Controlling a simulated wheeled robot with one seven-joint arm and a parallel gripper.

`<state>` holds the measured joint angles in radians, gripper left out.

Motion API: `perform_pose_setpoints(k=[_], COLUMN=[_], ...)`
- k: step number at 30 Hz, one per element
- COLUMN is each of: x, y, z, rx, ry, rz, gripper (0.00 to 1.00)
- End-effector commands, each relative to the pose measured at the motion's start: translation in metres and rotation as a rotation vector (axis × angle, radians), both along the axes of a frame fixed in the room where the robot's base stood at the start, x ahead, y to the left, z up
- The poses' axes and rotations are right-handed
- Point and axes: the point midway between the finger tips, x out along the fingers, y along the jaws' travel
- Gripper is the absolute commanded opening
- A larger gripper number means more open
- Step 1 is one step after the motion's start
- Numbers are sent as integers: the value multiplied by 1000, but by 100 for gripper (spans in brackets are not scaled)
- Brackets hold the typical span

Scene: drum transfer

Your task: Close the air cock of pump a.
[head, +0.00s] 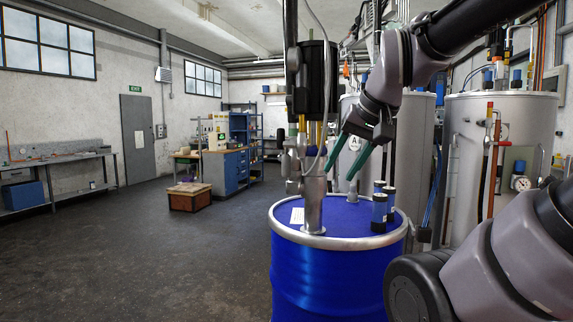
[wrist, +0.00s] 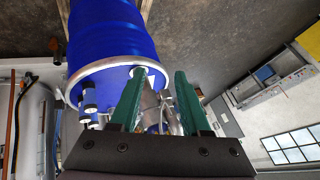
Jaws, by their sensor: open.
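A drum pump stands upright in the blue drum (head: 325,275), with a steel tube (head: 314,207) and a black upper body (head: 312,78). I cannot make out its air cock for certain; small yellow parts (head: 302,124) show below the black body. My gripper (head: 339,174) has two green fingers, spread apart with nothing between them, pointing down and left just right of the pump, above the drum lid. In the wrist view my gripper (wrist: 160,73) is open, and the metal pump parts (wrist: 149,104) show between and behind the fingers, partly hidden by them.
Small dark blue cylinders (head: 379,212) stand on the drum lid at right. Large grey tanks (head: 500,140) with pipes stand behind, one marked "A". A wooden crate (head: 190,197), a blue workbench (head: 228,168) and a left bench (head: 55,175) stand farther off. The floor at left is clear.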

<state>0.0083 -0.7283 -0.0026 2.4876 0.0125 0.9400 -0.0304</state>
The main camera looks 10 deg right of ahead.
Motion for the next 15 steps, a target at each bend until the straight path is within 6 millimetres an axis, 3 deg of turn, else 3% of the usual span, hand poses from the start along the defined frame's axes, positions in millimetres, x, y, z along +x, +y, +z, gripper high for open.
perform_pose_setpoints(k=[1,3,8,15], x=[4,12,41,106], y=[1,5,19,28], z=[-4,-9,-22,-27], rx=[14,48,200,537], ry=[35,99,264,359], rz=[8,30,118,248], gripper=[24,0,0,0])
